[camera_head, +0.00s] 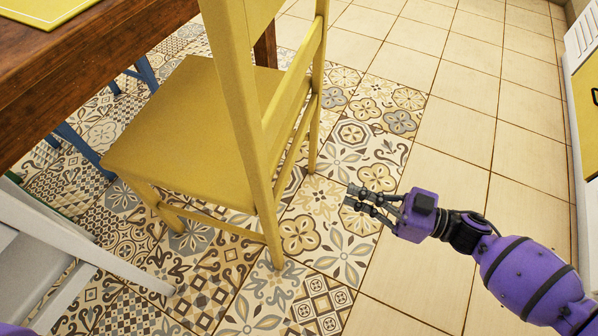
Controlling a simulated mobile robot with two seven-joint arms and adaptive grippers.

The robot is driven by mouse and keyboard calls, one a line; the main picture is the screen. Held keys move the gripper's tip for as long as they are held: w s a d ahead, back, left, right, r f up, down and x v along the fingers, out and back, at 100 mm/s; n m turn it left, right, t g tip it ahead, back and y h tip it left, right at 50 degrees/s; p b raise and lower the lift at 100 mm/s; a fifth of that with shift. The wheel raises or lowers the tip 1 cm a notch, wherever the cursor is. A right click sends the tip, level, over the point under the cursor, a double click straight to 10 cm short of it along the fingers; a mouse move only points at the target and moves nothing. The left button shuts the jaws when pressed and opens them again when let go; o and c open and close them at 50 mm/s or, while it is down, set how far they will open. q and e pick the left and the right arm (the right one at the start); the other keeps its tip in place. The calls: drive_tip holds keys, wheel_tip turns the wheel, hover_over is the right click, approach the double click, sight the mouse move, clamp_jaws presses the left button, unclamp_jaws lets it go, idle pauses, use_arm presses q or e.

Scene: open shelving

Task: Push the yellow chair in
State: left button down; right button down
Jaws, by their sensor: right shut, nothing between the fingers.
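The yellow chair (188,128) stands upright on the floor, left of the picture's middle. Its seat points left toward the wooden table (98,62), and its backrest is on the right. The seat's far left part is near the table edge, with patterned floor showing between them. My right gripper (359,197) is to the right of the chair's backrest and legs, apart from them in the picture, over the patterned tiles. It is shut and empty, pointing left. My left gripper is not in view.
A white chair (75,240) is at the lower left, close to the yellow chair. Blue chair legs (82,146) show under the table. A cabinet (584,100) lines the right edge. The pale tile floor (455,130) on the right is clear.

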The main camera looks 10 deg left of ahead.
approach(288, 171)
drive_tip(key=x, duration=0.5)
drive_tip(key=shift+a+r+b, duration=0.1)
drive_tip(key=shift+a+b, duration=0.15)
drive_tip(key=shift+b, duration=0.05)
drive_tip(key=shift+a, duration=0.55)
drive_tip(key=shift+w, duration=0.1)
drive_tip(key=shift+a, duration=0.1)
